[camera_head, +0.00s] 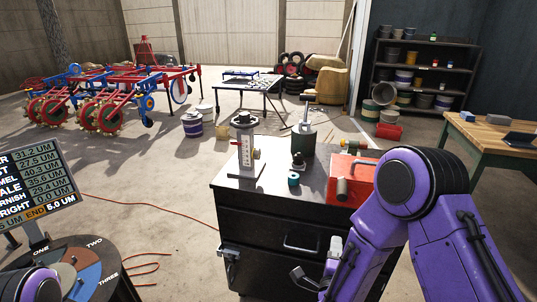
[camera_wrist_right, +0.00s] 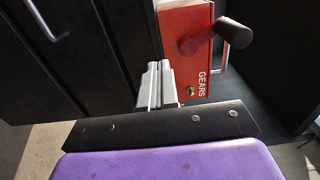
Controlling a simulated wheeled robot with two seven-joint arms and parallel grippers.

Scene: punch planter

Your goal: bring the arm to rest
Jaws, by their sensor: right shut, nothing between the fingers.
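My right arm comes in from the right in the head view, purple with dark joints. Its silver right gripper (camera_head: 334,244) is in front of the black cabinet (camera_head: 262,212), below its top edge. In the right wrist view the two silver fingers (camera_wrist_right: 155,86) are shut together with nothing between them. The red box (camera_wrist_right: 187,60) marked GEARS shows just beyond the fingers in that view; I cannot tell the gap. Part of my purple left arm shows at the lower left of the head view, and its gripper is out of sight.
On the cabinet stand a gauge on a stand (camera_head: 245,148), a dark green canister (camera_head: 303,138), a small teal ring (camera_head: 293,179) and the red box (camera_head: 352,180). A round labelled table (camera_head: 88,262) and a screen (camera_head: 37,188) are at left. A wooden bench (camera_head: 490,140) is at right.

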